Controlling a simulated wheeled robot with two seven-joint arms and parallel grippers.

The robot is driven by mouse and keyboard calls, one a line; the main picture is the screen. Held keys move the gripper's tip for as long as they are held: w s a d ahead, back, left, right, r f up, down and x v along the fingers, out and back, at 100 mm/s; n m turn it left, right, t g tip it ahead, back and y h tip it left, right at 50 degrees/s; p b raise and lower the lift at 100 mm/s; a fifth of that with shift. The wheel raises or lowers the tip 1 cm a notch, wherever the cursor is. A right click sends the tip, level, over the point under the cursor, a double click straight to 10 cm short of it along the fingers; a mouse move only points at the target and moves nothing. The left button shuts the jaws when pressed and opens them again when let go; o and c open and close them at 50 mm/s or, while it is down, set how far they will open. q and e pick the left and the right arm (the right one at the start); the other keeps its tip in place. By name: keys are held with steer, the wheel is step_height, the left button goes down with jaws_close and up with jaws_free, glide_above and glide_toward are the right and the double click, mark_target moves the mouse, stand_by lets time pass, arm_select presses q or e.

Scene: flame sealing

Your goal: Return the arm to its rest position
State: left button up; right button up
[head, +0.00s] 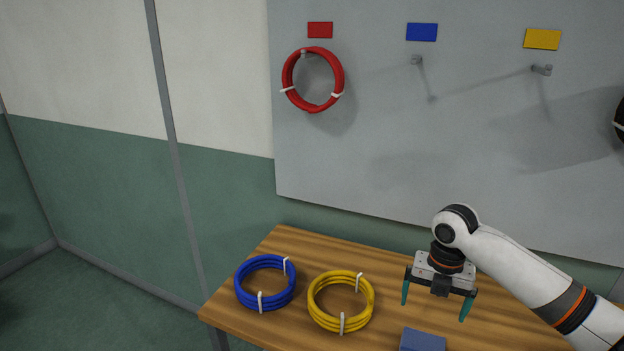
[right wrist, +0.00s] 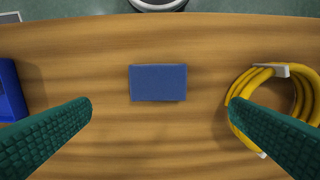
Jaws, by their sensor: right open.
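My right gripper (head: 437,302) hangs over the wooden table, to the right of the yellow coil. Its two green fingers are spread apart and nothing is between them. In the right wrist view the fingers (right wrist: 160,112) stand wide on either side of bare table. My right arm reaches in from the lower right of the head view. My left gripper is not in view.
The table (head: 380,255) holds a blue coil (head: 240,290), a yellow coil (head: 317,312) and a blue block (head: 422,341). Behind it, a grey board (head: 400,150) carries a red coil (head: 340,75) on a peg. Pegs under the blue label (head: 422,32) and yellow label (head: 541,39) are bare.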

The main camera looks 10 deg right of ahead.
steer(key=s+a+f+m, duration=0.1)
steer(key=a+f, duration=0.1)
steer(key=a, duration=0.1)
steer(key=s+a+f+m, duration=0.1)
steer(key=s+a+f, duration=0.1)
steer(key=f, duration=0.1)
steer(key=s+a+f+m, duration=0.1)
steer(key=a+f, duration=0.2)
steer(key=shift+s+a+f+t+y, duration=0.1)
steer(key=shift+s+a+t+y, duration=0.15)
steer(key=shift+a+t+y, duration=0.05)
steer(key=s+a+f+m+t+y, duration=0.1)
steer(key=s+a+f+m, duration=0.4)
steer(key=s+a+m, duration=0.2)
steer(key=s+d+m+t+h, duration=0.15)
steer(key=s+d+m, duration=0.25)
steer(key=s+m, duration=1.2)
step_height(320, 180, down, 28)
steer(key=s+m, duration=0.1)
steer(key=s+d+f+g, duration=0.2)
steer(key=s+d+f, duration=0.1)
steer(key=s+f, duration=1.2)
steer(key=shift+s, duration=0.5)
